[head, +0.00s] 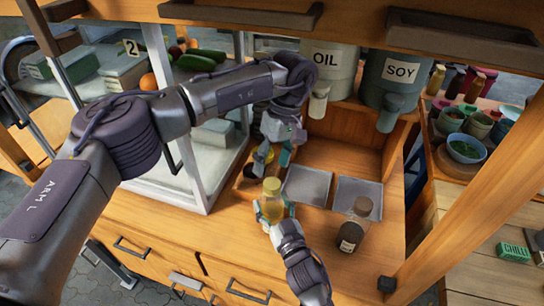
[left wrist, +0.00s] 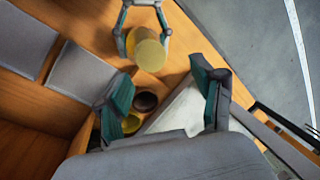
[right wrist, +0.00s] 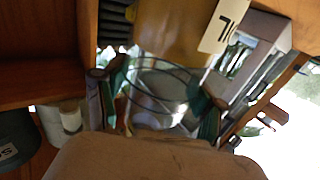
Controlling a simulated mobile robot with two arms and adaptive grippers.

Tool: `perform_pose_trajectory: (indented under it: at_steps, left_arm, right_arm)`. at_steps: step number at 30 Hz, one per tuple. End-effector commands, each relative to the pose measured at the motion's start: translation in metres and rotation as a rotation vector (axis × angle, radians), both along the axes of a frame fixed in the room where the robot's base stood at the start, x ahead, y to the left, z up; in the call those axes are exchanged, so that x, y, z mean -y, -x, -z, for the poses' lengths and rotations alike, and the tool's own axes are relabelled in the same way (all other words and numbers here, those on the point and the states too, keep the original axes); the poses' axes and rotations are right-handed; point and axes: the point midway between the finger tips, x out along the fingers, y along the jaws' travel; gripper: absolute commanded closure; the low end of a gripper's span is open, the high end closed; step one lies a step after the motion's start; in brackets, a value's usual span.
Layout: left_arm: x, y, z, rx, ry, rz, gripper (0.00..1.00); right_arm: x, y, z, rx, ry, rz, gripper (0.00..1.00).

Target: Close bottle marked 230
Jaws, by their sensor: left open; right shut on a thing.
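A bottle with yellowish contents (head: 271,200) stands on the wooden counter, and my right gripper (head: 270,213) is shut around it. The left wrist view shows its round yellow top (left wrist: 150,56); the right wrist view shows its clear body (right wrist: 160,92) between my fingers. I cannot read a 230 on it. My left gripper (head: 270,157) is open and empty, pointing down behind the bottle. Below it lie a dark round piece (left wrist: 145,100) and a yellow round piece (left wrist: 131,123), possibly caps. A dark-capped bottle (head: 354,224) with an unreadable label stands to the right.
Two grey trays (head: 306,186) (head: 357,194) lie behind the bottles. OIL (head: 329,75) and SOY (head: 394,77) dispensers hang above. A framed glass case (head: 205,190) stands close on the left. The front counter edge is near, with drawers below. Bowls (head: 466,147) stand at the far right.

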Motion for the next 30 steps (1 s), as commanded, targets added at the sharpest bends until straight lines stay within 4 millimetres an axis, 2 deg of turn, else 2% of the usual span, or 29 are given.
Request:
perform_pose_trajectory:
  at_steps: [15, 30]
  left_arm:
    - [-0.001, 0.0, -0.008, 0.241, -0.105, -1.093, 0.32]
    - [-0.001, 0.004, -0.017, 0.342, -0.174, -2.178, 0.32]
  right_arm:
    - [0.0, 0.0, -0.001, 0.002, -0.001, 0.0, 1.0]
    - [0.0, 0.0, -0.001, 0.002, -0.001, 0.0, 1.0]
